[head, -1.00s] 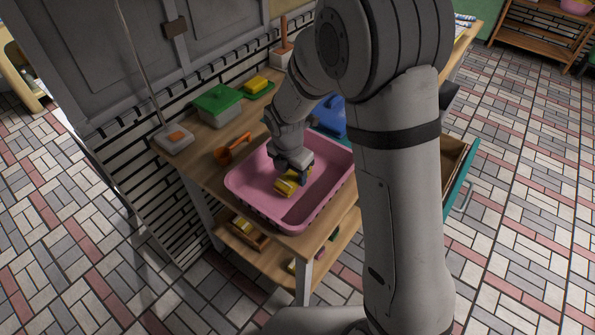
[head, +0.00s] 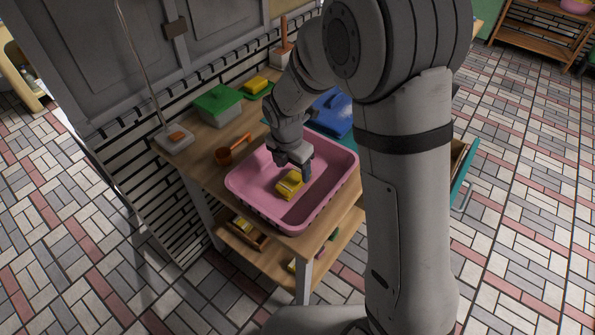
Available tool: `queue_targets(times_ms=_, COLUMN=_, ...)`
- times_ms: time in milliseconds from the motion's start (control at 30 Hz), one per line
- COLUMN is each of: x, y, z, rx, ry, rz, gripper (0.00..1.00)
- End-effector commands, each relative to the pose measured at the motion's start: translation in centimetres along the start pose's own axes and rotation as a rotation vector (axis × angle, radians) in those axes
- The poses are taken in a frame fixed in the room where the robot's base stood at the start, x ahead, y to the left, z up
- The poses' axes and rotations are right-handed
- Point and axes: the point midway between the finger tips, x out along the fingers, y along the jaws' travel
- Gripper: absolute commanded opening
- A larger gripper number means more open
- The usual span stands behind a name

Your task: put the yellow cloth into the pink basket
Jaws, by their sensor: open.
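The yellow cloth (head: 289,186) is a small folded bundle lying on the floor of the pink basket (head: 262,205), near its middle. The basket is a shallow rectangular tub on the wooden table. My gripper (head: 291,166) is open and sits just above and behind the cloth, over the basket. The fingertips are small in the picture, and a slight gap to the cloth seems to show.
An orange scoop (head: 226,155), a green-lidded box (head: 216,103) and a yellow block on a green dish (head: 256,85) stand left and behind the basket. A blue item (head: 332,110) lies behind it. A lower shelf (head: 270,254) holds small things.

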Motion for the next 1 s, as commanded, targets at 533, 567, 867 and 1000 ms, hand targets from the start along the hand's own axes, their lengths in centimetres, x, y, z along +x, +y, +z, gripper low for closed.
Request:
queue_targets(times_ms=533, x=-9.8, y=0.0, z=-0.1, rx=-0.001, ry=0.0, rz=0.0, gripper=0.68)
queue_targets(times_ms=567, x=-9.9, y=0.0, z=-0.1, rx=-0.001, ry=0.0, rz=0.0, gripper=0.68)
queue_targets(times_ms=867, x=-11.3, y=-1.9, z=0.4, rx=0.168, ry=0.0, rz=0.012, gripper=0.68)
queue_targets(times_ms=1000, x=-13.2, y=-6.1, z=0.7, rx=0.559, ry=0.005, rz=0.037, gripper=0.68)
